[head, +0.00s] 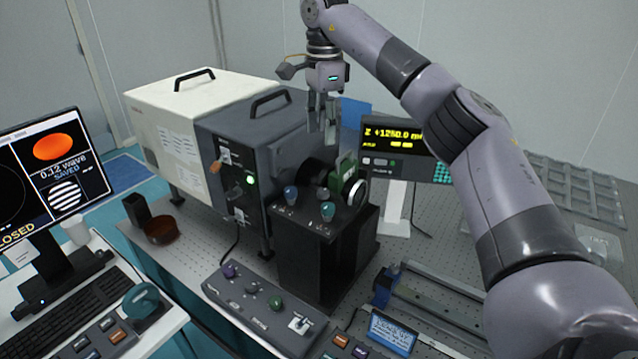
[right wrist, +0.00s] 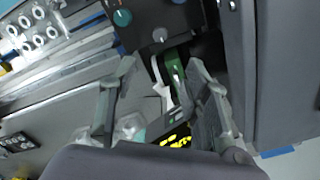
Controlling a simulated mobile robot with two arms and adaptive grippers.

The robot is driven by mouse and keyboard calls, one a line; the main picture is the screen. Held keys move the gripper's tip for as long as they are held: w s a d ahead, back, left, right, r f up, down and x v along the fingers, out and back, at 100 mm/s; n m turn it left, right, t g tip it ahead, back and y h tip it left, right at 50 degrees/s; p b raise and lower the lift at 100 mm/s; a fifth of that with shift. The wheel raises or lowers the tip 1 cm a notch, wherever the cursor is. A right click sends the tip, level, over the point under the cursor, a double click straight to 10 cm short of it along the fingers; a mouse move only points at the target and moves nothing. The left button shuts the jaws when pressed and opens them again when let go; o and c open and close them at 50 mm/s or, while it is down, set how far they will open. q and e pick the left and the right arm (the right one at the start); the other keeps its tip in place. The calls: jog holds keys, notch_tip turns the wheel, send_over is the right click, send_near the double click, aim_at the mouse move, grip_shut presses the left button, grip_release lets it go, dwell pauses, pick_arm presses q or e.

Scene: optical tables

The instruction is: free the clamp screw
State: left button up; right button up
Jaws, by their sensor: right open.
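My right gripper (head: 323,130) points down, open and empty, above the black pedestal (head: 318,262). A dark mount with a green plate (head: 346,172) and a round pale-faced optic (head: 356,193) stands on the pedestal, below the fingers. In the right wrist view the green plate (right wrist: 177,72) shows between the spread fingers (right wrist: 160,68), apart from them. A blue knob (head: 290,194) and a teal knob (head: 327,210) sit on the pedestal's front edge. I cannot tell which small part is the clamp screw. My left gripper is out of view.
The grey and white instrument housing (head: 240,130) stands close left of the mount. A lit display (head: 405,146) stands behind at right. A control box with knobs (head: 262,302) lies in front, and a rail (head: 440,305) lies at right.

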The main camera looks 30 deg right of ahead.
aim_at(323, 191)
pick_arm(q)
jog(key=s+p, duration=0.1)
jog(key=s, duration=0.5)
pick_arm(e)
notch_tip(323, 191, down, 13)
jog(key=shift+r+p, duration=0.2)
jog(key=shift+p, duration=0.9)
jog(key=shift+f+p, duration=0.3)
jog(key=shift+f, duration=1.05)
jog(key=c, duration=0.6)
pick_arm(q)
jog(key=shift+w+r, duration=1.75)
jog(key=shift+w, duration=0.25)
pick_arm(e)
grip_shut()
